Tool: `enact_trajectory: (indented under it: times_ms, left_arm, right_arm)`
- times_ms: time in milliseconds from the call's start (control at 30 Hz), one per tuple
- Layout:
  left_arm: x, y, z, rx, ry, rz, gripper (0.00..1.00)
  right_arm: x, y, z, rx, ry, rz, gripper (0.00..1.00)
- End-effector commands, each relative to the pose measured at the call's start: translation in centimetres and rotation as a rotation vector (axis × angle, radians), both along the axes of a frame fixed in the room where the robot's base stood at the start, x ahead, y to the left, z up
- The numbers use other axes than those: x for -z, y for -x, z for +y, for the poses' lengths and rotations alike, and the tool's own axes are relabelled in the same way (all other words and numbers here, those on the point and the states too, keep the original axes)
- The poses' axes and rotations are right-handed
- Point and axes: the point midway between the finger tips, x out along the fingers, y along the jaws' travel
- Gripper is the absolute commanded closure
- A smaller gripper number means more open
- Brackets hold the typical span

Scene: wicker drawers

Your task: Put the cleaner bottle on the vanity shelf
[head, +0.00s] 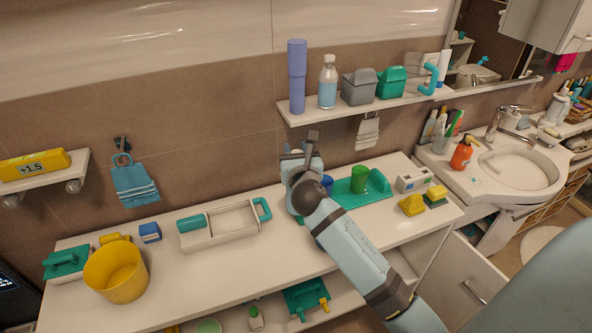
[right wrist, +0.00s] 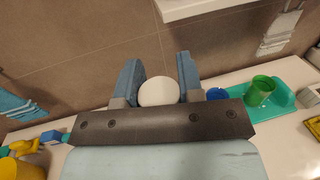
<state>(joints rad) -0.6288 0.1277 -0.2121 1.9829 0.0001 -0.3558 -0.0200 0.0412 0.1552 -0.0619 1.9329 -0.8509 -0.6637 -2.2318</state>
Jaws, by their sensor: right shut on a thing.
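My right gripper (head: 303,157) is above the back of the white counter, below and in front of the left end of the vanity shelf (head: 345,111). In the right wrist view its two blue fingers are around a white round-ended thing (right wrist: 157,92), which seems to be the cleaner bottle. Only its pale rounded end shows, and the rest is hidden. In the head view the gripper and arm hide nearly all of it. The shelf holds a tall purple bottle (head: 297,76), a clear bottle with a blue label (head: 327,82), and grey and green bins. My left gripper is out of view.
The counter (head: 265,259) holds a yellow bucket (head: 116,272), a white caddy (head: 222,238), a green cup on a green tray (head: 351,187), and sponges (head: 412,206). A sink (head: 518,168) and an orange bottle (head: 462,154) are at right. The shelf's front edge overhangs the counter.

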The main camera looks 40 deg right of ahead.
Motion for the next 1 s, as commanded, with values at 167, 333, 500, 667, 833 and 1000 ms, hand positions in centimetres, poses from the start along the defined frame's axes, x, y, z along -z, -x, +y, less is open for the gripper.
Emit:
enact_trajectory:
  times_ms: [167,333,500,667,833,1000]
  left_arm:
    - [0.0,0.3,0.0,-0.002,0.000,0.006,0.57]
    - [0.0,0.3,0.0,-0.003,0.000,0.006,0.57]
    - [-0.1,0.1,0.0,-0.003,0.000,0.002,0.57]
    - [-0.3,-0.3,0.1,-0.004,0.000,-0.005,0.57]
    - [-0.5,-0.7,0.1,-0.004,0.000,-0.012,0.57]
    - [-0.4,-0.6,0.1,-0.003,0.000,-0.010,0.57]
  right_arm:
    - [-4.0,0.0,0.0,-0.002,0.003,-0.003,1.00]
    - [-5.9,0.0,0.0,0.000,0.002,-0.002,1.00]
    - [-6.4,0.0,0.0,-0.001,0.000,0.000,1.00]
    - [-5.9,0.4,0.5,-0.015,0.004,0.000,1.00]
    - [-4.1,1.8,2.3,-0.072,0.017,0.000,1.00]
    - [-1.5,4.3,5.3,-0.168,0.026,-0.001,1.00]
